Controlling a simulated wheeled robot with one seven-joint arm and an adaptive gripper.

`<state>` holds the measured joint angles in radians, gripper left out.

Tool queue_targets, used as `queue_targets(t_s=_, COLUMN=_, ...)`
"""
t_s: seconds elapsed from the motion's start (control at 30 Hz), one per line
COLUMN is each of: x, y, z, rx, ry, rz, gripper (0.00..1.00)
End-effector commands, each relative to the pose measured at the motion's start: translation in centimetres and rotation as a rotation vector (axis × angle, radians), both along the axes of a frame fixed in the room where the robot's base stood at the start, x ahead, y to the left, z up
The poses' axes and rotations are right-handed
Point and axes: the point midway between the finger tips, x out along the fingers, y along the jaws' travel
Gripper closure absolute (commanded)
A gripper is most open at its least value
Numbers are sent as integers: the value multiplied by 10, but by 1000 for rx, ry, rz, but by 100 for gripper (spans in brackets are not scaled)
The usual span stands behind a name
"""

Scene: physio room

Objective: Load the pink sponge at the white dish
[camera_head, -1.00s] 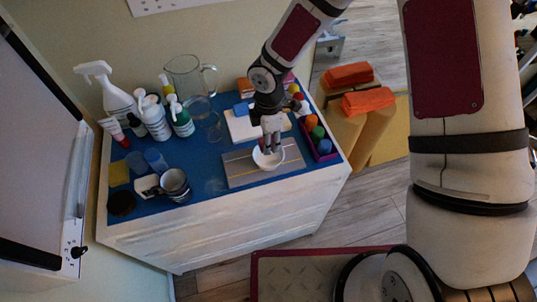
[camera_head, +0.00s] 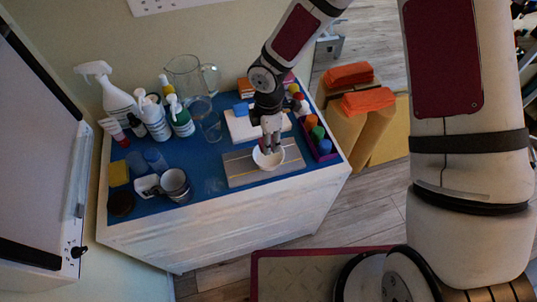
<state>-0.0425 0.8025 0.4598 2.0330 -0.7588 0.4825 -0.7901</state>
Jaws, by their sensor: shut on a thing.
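The white dish (camera_head: 268,160) is a small round bowl on the grey board at the front right of the blue table top. My gripper (camera_head: 269,150) points down at the dish, its fingertips at or just inside the rim. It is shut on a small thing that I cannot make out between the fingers. I cannot clearly see the pink sponge. A bit of pink (camera_head: 289,78) shows behind my arm at the back of the table, but I cannot tell what it is.
The grey board (camera_head: 240,173) lies under the dish. A purple tray (camera_head: 328,156) with coloured pieces stands close on the right. A white block (camera_head: 240,127) lies behind. A glass pitcher (camera_head: 190,78), bottles and a metal mug (camera_head: 176,186) stand to the left.

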Motion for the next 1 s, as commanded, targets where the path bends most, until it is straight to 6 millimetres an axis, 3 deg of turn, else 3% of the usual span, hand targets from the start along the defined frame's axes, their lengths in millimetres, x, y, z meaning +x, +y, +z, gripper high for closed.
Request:
queue_targets(t_s=0.53, x=0, y=0, z=39, rx=0, ry=-1, rz=-1, gripper=88)
queue_targets(t_s=1.0, x=0, y=0, z=40, rx=0, ry=0, rz=0, gripper=88)
